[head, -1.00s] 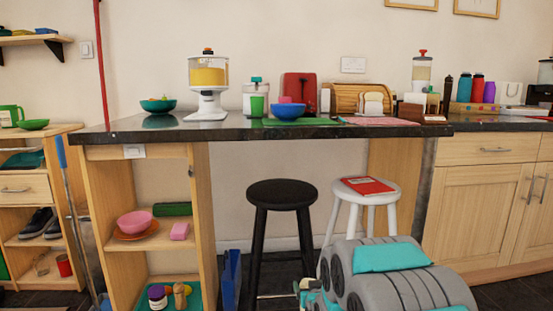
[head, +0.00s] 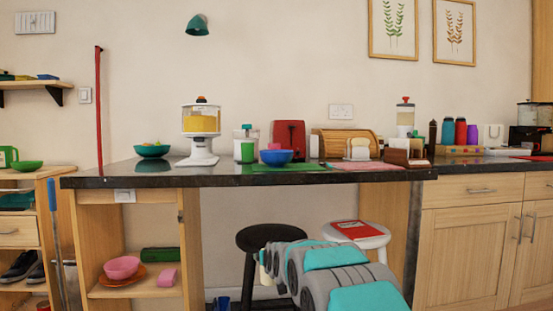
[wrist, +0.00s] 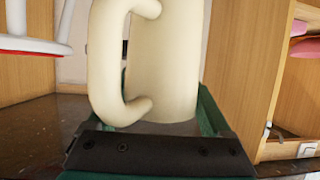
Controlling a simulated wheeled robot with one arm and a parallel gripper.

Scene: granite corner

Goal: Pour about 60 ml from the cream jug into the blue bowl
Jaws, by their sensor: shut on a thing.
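The jug's mouth and contents are out of sight. In the head view my arm reaches in from the bottom, its far end low in front of the counter and below the bowl; the jug is mostly hidden there.
A black stool (head: 262,236) and a white stool (head: 378,240) stand below.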

